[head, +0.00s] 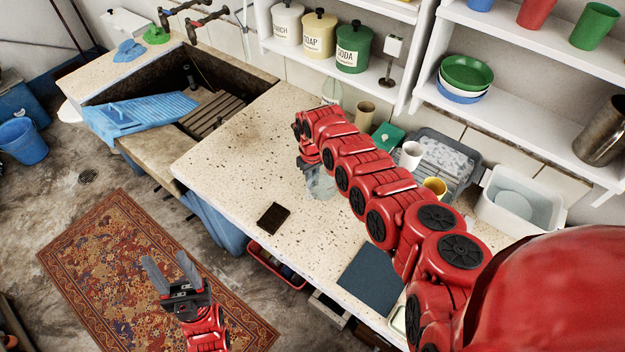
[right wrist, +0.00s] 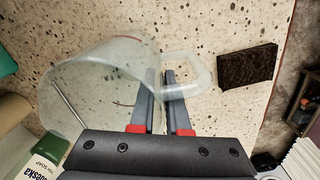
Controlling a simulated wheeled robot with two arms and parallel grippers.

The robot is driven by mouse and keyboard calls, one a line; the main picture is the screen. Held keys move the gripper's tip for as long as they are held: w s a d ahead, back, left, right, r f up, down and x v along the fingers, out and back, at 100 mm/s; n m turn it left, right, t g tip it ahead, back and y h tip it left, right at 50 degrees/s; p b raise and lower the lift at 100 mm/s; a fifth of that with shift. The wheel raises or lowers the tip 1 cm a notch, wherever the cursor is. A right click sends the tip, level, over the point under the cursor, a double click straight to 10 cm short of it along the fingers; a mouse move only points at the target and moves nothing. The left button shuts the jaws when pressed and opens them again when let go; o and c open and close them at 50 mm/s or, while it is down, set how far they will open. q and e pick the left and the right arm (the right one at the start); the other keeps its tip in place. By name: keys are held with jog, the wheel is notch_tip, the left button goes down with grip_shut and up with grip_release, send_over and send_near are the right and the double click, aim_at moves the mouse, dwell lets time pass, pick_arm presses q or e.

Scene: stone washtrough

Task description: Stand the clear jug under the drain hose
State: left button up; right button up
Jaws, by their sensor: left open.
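The clear jug (head: 322,187) is on the speckled counter in the head view, below my right gripper (head: 308,158), partly hidden by my right arm. In the right wrist view the see-through jug (right wrist: 95,90) fills the left half, with its loop handle (right wrist: 205,72) pointing right. My right gripper's fingers (right wrist: 161,85) are close together at the handle side of the jug, with its wall seemingly between them; the exact contact is unclear. My left gripper (head: 172,272) is open and empty over the patterned rug. I cannot make out the drain hose in either view.
A stone trough (head: 150,85) with a blue washboard (head: 140,115) is at the left. A dark brown block (head: 273,218) and a dark mat (head: 370,279) lie on the counter. Mugs, a dish rack (head: 440,165) and a white tub (head: 518,200) stand behind my right arm.

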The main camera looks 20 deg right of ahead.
jog(key=shift+o, duration=1)
